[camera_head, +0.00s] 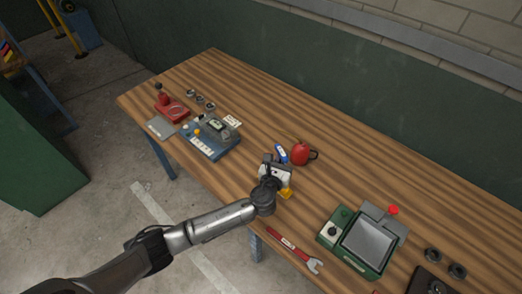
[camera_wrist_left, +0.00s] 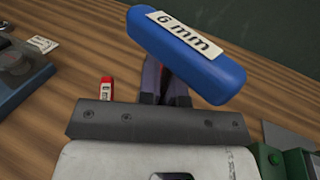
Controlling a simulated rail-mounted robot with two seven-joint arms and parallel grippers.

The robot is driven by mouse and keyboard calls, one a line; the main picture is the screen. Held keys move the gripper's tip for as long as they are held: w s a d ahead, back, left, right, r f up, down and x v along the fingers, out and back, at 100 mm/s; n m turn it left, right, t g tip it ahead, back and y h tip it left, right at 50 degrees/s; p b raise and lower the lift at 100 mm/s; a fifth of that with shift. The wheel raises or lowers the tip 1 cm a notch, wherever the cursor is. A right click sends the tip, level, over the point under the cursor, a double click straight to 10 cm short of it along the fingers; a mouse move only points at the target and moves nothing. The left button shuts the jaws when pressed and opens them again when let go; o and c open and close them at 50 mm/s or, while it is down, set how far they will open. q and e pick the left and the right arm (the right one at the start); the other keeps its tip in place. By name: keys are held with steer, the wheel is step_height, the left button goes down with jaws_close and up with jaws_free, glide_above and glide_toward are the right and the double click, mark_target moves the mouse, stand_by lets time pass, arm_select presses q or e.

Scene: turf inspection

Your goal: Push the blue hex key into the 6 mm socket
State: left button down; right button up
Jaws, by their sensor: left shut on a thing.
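The blue hex key's handle (camera_wrist_left: 187,55), labelled "6 mm", fills the upper middle of the left wrist view. It also shows as a small blue piece (camera_head: 281,154) in the head view, just beyond my gripper. My left gripper (camera_head: 271,180) is over the table's near middle; its dark fingers (camera_wrist_left: 163,84) are shut on the hex key, below the handle in the wrist view. The key's shaft and tip are hidden. A small white-faced block (camera_head: 276,172) is by the gripper, partly covered. I cannot make out the 6 mm socket. My right gripper is not in view.
A yellow piece (camera_head: 286,193) is beside the gripper. A red-handled wrench (camera_head: 294,250) lies near the front edge. A green device (camera_head: 362,242) stands right, a blue instrument (camera_head: 210,137) left. The table's back is clear.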

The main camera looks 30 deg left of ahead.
arm_select(q)
steer(key=d, duration=0.1)
steer(key=d+h, duration=0.1)
steer(key=d, duration=0.1)
steer(key=shift+w+f+m, duration=0.2)
steer(key=shift+f+m, duration=0.2)
steer(key=shift+a, duration=0.1)
steer(key=shift+p, duration=0.35)
step_height(320, 180, down, 6)
steer(key=b, duration=0.5)
steer(key=shift+r, duration=0.1)
